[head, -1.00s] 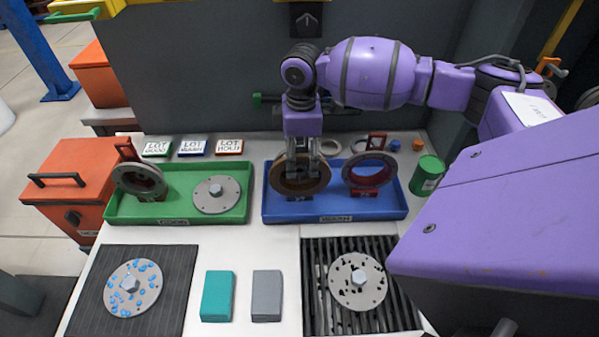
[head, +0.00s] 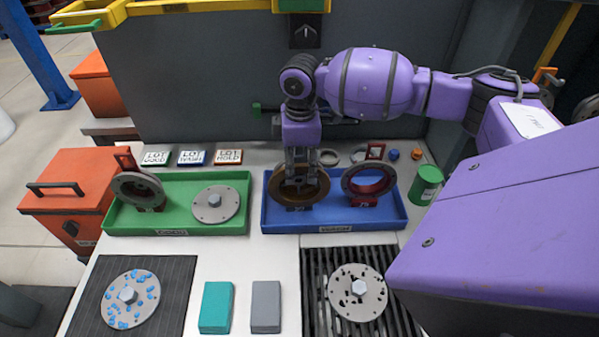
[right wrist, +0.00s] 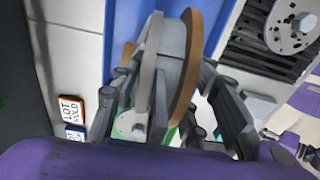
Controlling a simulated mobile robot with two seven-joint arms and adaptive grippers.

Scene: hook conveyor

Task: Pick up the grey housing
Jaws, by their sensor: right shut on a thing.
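The grey housing (right wrist: 172,42) shows in the right wrist view as a short grey body between a grey flange and a brown ring flange. In the head view its brown front ring (head: 324,187) faces me, upright at the left of the blue tray (head: 385,224). My right gripper (head: 300,168) reaches down onto its top rim and is shut on it. In the right wrist view the fingers of this gripper (right wrist: 168,62) stand on either side of the housing. I cannot tell whether the housing clears the tray floor. My left gripper is out of view.
A red ring housing (head: 388,187) stands close on the right in the same tray. The green tray (head: 180,222) holds another ring housing (head: 157,193) and a bolted disc (head: 227,208). A green can (head: 426,186) stands right of the blue tray. Teal (head: 216,310) and grey (head: 265,310) blocks lie in front.

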